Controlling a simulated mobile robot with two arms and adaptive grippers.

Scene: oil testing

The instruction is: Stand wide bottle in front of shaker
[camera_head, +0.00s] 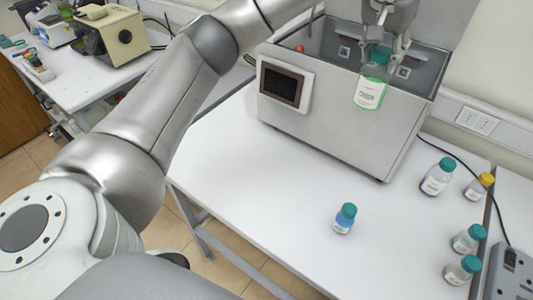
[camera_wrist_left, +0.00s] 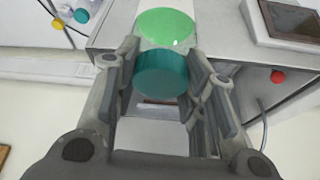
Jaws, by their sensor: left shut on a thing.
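The shaker (camera_head: 340,122) is a grey metal box with an open top and a dark screen on its front, standing at the back of the white table. My left gripper (camera_head: 383,50) is over the shaker's opening, pointing down and shut on the wide bottle (camera_head: 370,93). The bottle has a teal cap and a white label with green, and it overlaps the shaker's front rim in the head view. In the left wrist view the teal cap (camera_wrist_left: 161,74) sits between the fingers, with a bright green round area beyond it. My right gripper is not in view.
Several bottles, one yellow-capped (camera_head: 479,187), stand at the right. A grey device (camera_head: 512,275) is at the right edge. The table just in front of the shaker is clear.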

